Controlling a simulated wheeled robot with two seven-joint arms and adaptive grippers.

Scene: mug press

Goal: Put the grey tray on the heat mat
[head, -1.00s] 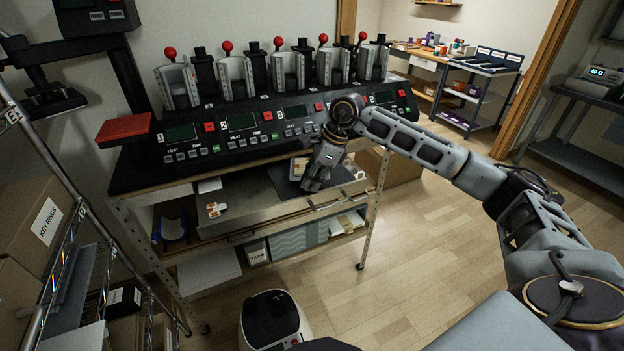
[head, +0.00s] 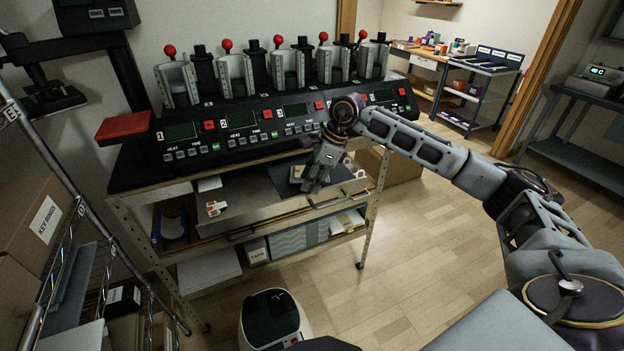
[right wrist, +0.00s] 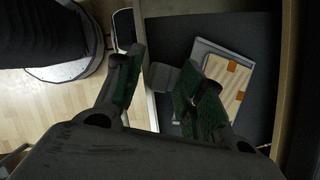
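The grey tray (right wrist: 202,52) lies in the open drawer in the right wrist view, carrying a pale slab with orange patches. A grey tab, apparently the tray's, shows between my right gripper's fingers. In the head view the tray's load (head: 297,173) shows just left of the gripper. A flat black sheet (right wrist: 180,32) lies under the tray; I cannot tell whether it is the heat mat. My right gripper (right wrist: 162,68) is open, its green-padded fingers apart on either side of the tab. It points down over the drawer in the head view (head: 316,184). My left gripper is out of view.
The drawer (head: 245,204) sits under a black press console (head: 240,135) with several mug presses above it. A red-topped pad (head: 124,126) stands at its left. A white bin (head: 272,318) stands on the floor in front. Shelving with boxes (head: 40,225) is at the left.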

